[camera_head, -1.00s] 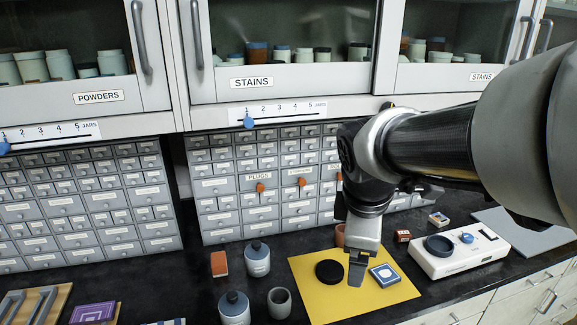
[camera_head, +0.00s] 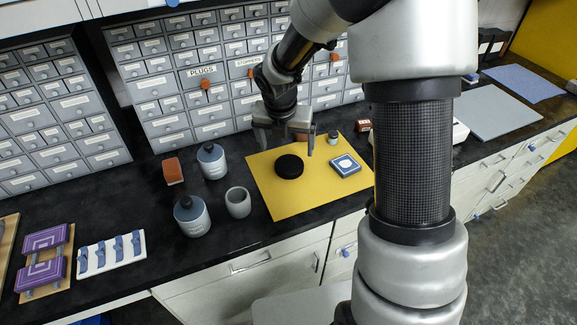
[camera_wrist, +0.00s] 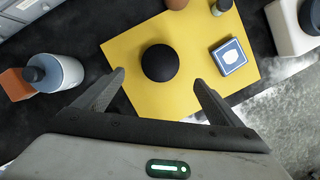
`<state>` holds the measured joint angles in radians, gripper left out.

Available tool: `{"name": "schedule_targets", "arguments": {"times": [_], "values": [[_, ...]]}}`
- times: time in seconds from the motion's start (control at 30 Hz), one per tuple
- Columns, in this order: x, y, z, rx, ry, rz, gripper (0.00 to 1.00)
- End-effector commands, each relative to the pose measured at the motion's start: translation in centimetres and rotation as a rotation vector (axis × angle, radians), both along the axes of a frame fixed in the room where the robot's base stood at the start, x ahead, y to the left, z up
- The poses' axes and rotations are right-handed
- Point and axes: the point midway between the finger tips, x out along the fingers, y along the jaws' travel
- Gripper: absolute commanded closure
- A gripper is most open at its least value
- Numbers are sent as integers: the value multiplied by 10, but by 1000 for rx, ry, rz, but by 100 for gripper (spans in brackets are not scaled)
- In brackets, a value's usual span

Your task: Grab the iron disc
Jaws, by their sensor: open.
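The iron disc is most likely the round black disc (camera_head: 289,166) lying flat on the yellow mat (camera_head: 262,198). In the wrist view the black disc (camera_wrist: 160,63) appears ahead of my fingers, near the middle of the yellow mat (camera_wrist: 130,45). My gripper (camera_head: 284,147) hangs over the mat close to the disc. Its two fingers are spread wide and hold nothing; in the wrist view the gripper (camera_wrist: 160,80) shows the disc centred between its fingertips, apart from both.
On the mat's right lies a blue-and-white square box (camera_head: 345,165). Left of the mat stand a grey cup (camera_head: 238,202), two blue-grey bottles (camera_head: 192,216) and an orange block (camera_head: 172,171). A drawer cabinet (camera_head: 200,85) rises behind. A small jar (camera_head: 333,137) stands at the mat's back edge.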

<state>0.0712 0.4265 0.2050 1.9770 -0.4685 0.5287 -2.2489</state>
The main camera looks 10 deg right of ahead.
Motion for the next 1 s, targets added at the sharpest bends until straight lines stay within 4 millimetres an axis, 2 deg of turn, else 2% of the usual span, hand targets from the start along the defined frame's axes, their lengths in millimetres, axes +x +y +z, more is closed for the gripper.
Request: {"name": "schedule_targets", "arguments": {"times": [0.03, 0.1, 0.2, 0.43, 0.7, 1.0], "values": [[2, -1, -14, 0, 5, 0, 10], [6, -2, -26, 0, 3, 1, 10], [10, -4, -38, 1, 2, -1, 10], [14, -6, -53, 1, 1, -1, 10], [24, -11, -90, 0, 1, -1, 10], [26, -13, -96, 0, -1, -2, 10]]}}
